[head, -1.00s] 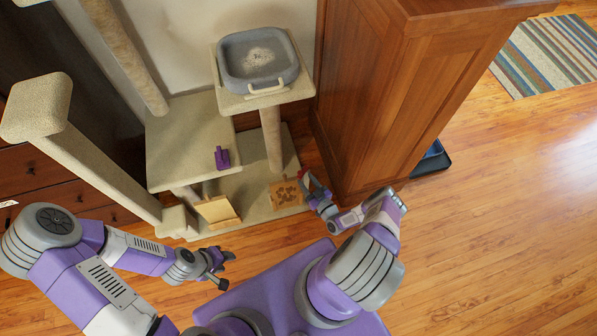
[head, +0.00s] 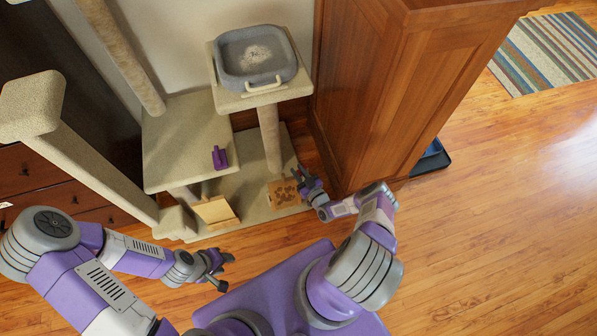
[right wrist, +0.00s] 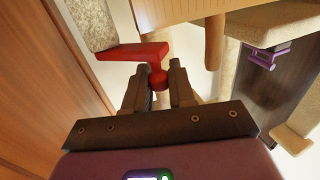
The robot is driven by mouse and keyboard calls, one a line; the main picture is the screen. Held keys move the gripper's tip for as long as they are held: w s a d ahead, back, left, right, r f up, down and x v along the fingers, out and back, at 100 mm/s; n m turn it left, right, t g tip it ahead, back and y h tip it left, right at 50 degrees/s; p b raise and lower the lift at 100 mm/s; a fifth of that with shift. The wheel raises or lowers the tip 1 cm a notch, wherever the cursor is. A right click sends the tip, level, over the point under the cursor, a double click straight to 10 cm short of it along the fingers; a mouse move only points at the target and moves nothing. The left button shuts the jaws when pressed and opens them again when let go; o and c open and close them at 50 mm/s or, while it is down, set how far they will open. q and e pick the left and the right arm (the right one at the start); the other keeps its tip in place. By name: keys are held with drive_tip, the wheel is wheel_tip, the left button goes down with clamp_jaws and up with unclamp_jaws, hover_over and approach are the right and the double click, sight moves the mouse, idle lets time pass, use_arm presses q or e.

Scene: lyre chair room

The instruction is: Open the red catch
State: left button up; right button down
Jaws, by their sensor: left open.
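The red catch (right wrist: 133,52) shows in the right wrist view as a flat red arm with a round red knob (right wrist: 158,79) at its end. The knob lies between the two fingertips of my right gripper (right wrist: 159,72); whether both fingers touch it I cannot tell. In the head view my right gripper (head: 303,177) is at the upper right corner of a tan box with a brown pattern (head: 283,194), and the catch is hidden there. My left gripper (head: 227,270) is open and empty, low over the floor at the left.
A carpeted cat tree (head: 180,150) stands behind the box, with a grey tray (head: 257,85) on its upper shelf and a purple object (head: 220,157) on a lower one. A wooden cabinet (head: 365,110) rises close to my right gripper.

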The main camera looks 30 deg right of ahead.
drive_tip(key=shift+w+r, duration=0.15)
drive_tip(key=shift+w+a+m+h, duration=0.15)
drive_tip(key=shift+m+h, duration=0.45)
drive_tip(key=shift+h, duration=0.3)
drive_tip(key=w+m+g+h, duration=0.1)
drive_tip(key=m+h, duration=0.1)
drive_tip(key=h, duration=0.1)
drive_tip(key=w+m+g+h, duration=0.1)
drive_tip(key=m+h, duration=0.1)
drive_tip(key=h, duration=0.1)
drive_tip(key=m+h, duration=0.2)
drive_tip(key=h, duration=0.1)
drive_tip(key=shift+w+r+g, duration=0.15)
drive_tip(key=shift+w+g, duration=0.25)
drive_tip(key=shift+w+h, duration=0.1)
drive_tip(key=shift+h, duration=0.2)
drive_tip(key=c, duration=1.1)
unclamp_jaws()
drive_tip(key=shift+o, duration=0.2)
drive_tip(key=shift+a, duration=0.1)
